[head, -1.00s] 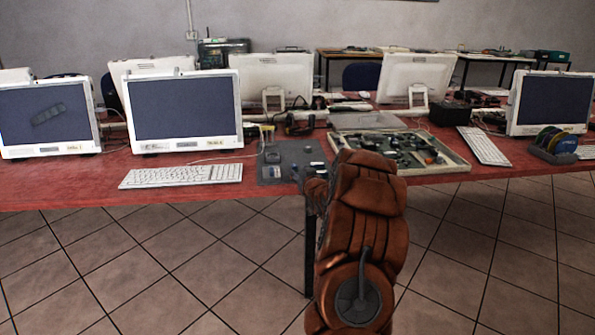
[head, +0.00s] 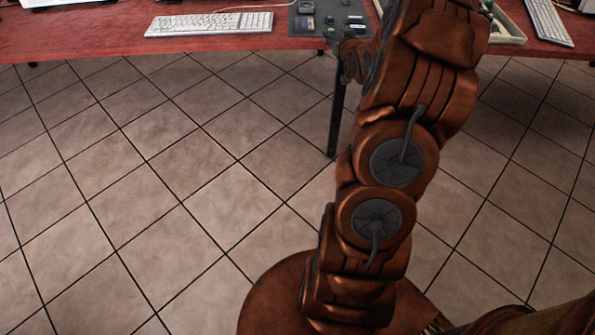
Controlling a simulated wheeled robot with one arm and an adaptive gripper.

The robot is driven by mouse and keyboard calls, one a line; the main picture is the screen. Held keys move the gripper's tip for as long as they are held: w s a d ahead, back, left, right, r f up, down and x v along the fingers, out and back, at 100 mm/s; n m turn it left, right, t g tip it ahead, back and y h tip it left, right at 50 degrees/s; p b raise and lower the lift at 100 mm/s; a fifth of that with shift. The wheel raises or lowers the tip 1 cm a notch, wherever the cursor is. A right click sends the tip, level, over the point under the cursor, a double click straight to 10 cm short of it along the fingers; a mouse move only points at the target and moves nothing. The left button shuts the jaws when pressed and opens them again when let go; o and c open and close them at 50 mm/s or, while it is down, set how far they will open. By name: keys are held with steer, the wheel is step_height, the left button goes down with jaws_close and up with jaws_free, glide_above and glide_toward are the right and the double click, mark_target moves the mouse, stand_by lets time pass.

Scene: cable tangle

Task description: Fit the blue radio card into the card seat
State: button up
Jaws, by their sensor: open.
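A dark grey work mat (head: 336,13) lies on the red table at the top of the head view, cut off by the frame. Several small parts lie on it: a bluish-grey piece (head: 305,22) at left and small dark blue-green pieces (head: 356,28) at right. I cannot tell which is the blue radio card or which is the card seat. My gripper (head: 331,37) shows small and dark at the mat's near edge, beyond my copper wrist. It is open, with nothing seen in it; its fingers are hard to make out.
A white keyboard (head: 208,24) lies left of the mat. A shallow pale tray (head: 507,31) and another keyboard (head: 548,22) are at right. A dark table leg (head: 337,110) stands below the front edge. The tiled floor (head: 170,170) is clear at left.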

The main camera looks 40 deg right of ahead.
steer(key=s+a+f+n+g+y, duration=0.15)
steer(key=s+a+g, duration=0.25)
steer(key=a, duration=0.9)
steer(key=s+a+f+n+g+y, duration=0.1)
steer(key=s+a+g+y, duration=0.25)
steer(key=a, duration=0.95)
steer(key=s+a+g, duration=0.3)
steer(key=s+a, duration=0.3)
steer(key=s, duration=0.4)
steer(key=s+a+r+n+g+y, duration=0.1)
steer(key=s+a+g, duration=0.2)
steer(key=s+a, duration=0.3)
steer(key=s+a+r+n+g, duration=0.1)
steer(key=s+a+g, duration=0.2)
steer(key=s+a, duration=0.4)
steer(key=s, duration=0.7)
steer(key=shift+s+y, duration=0.3)
steer(key=shift+s, duration=0.1)
steer(key=shift+n, duration=0.25)
steer(key=shift+c, duration=0.4)
steer(key=shift+s, duration=0.1)
